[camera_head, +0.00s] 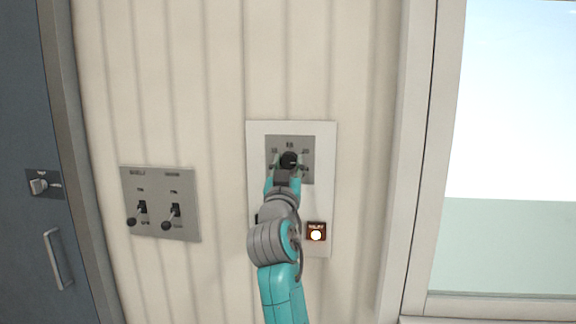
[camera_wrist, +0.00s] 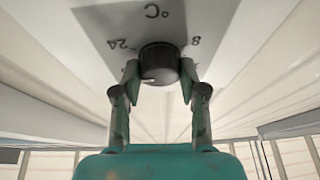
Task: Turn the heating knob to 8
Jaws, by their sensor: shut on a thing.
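The heating knob (camera_wrist: 160,60) is round, black and ribbed, on a grey dial plate (camera_wrist: 105,25). In the wrist view the plate's marks appear turned over: "24" is left of the knob, "8" right, and "°C" above. My gripper (camera_wrist: 160,70) has one fingertip on each side of the knob and is shut on it. In the head view the knob (camera_head: 289,158) shows at the tip of my gripper (camera_head: 287,171); my arm hides the lower part of the white panel (camera_head: 256,150).
An orange-lit button (camera_head: 316,232) is low on the white panel, right of my arm. A grey plate (camera_head: 185,222) with two levers is to the left. A blue door (camera_head: 25,110) is far left and a window (camera_head: 515,120) is right.

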